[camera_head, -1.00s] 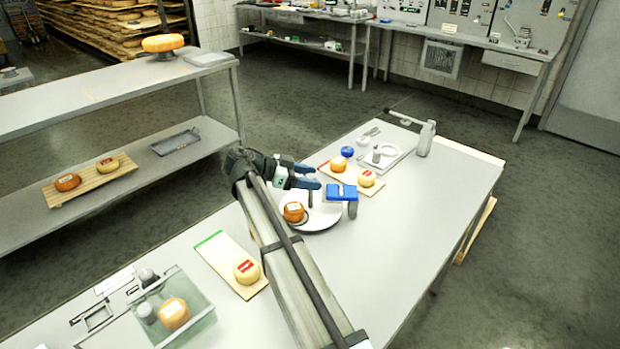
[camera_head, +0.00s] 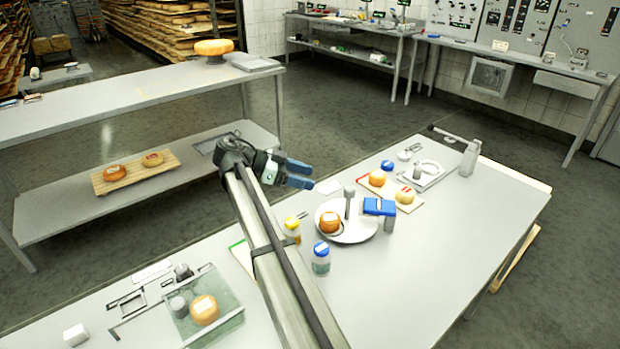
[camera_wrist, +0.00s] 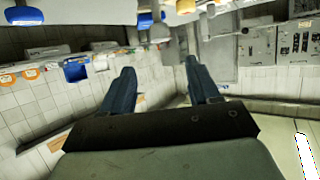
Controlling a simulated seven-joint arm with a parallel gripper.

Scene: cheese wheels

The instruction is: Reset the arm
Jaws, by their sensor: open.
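My gripper (camera_head: 310,176) is open and empty in the head view, raised at the left edge of the work table (camera_head: 440,265), apart from everything on it. In the wrist view its two dark blue fingers (camera_wrist: 160,75) stand apart with nothing between them. To its lower right in the head view, an orange cheese wheel (camera_head: 330,222) sits on a round white plate (camera_head: 352,237) with a grey post. A blue device (camera_head: 379,207) stands at the plate's right edge. My arm crosses the near part of the table and hides part of a board with a green edge (camera_head: 238,247).
A blue-capped bottle (camera_head: 320,260) and a yellow bottle (camera_head: 292,230) stand near my arm. A glass tray (camera_head: 232,318) holds an orange cheese. A board (camera_head: 417,205) with two cheeses lies behind the plate. A two-level shelf (camera_head: 60,115) stands left. The table's right side is clear.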

